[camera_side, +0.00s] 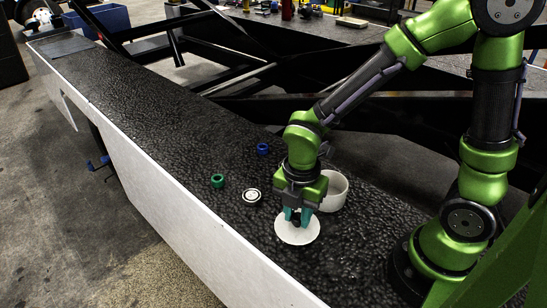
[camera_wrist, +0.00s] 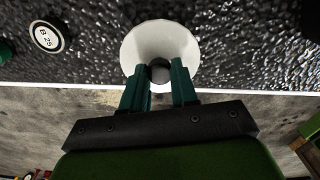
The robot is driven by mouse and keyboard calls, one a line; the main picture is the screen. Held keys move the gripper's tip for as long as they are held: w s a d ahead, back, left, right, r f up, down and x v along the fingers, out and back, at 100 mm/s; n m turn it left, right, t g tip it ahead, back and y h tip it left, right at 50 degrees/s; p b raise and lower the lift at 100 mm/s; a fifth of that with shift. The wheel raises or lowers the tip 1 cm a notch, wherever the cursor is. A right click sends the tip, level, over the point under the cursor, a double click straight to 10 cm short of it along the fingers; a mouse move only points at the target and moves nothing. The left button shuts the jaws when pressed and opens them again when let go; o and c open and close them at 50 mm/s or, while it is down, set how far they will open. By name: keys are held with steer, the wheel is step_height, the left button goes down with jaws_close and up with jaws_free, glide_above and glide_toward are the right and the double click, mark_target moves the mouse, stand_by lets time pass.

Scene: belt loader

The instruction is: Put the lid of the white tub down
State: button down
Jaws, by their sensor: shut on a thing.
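The white round lid (camera_side: 297,230) is at my gripper (camera_side: 296,218), over the black belt near its front edge. My gripper's teal fingers are shut on the dark knob in the lid's middle. In the wrist view the lid (camera_wrist: 160,45) lies between and beyond the fingertips (camera_wrist: 161,78). I cannot tell whether the lid touches the belt or hangs just above it. The white tub (camera_side: 333,190) stands open on the belt, behind and to the right of my gripper, partly hidden by it.
A green ring-shaped part (camera_side: 217,181), a blue one (camera_side: 263,149) and a black-and-white round part (camera_side: 252,196) lie on the belt (camera_side: 160,130) left of my gripper. The white side wall (camera_side: 170,215) marks the belt's front edge. The belt's far left is clear.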

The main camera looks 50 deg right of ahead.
mark_target(297, 226)
steer(key=shift+f, duration=2.15)
steer(key=c, duration=0.9)
jaws_free()
steer(key=shift+f, duration=0.15)
steer(key=shift+o, duration=0.2)
step_height(297, 226, up, 12)
steer(key=shift+r, duration=0.15)
steer(key=s+d+r+m+t+y, duration=0.1)
steer(key=d+r+m+t, duration=0.2)
steer(key=m, duration=0.9)
steer(key=s+d+r+m+t+y, duration=0.1)
steer(key=s+d+r+m+t, duration=0.1)
steer(key=d+r+m+t, duration=0.2)
step_height(297, 226, up, 4)
steer(key=m, duration=0.8)
steer(key=shift+s+d+f+m, duration=0.2)
steer(key=shift+d+m, duration=0.2)
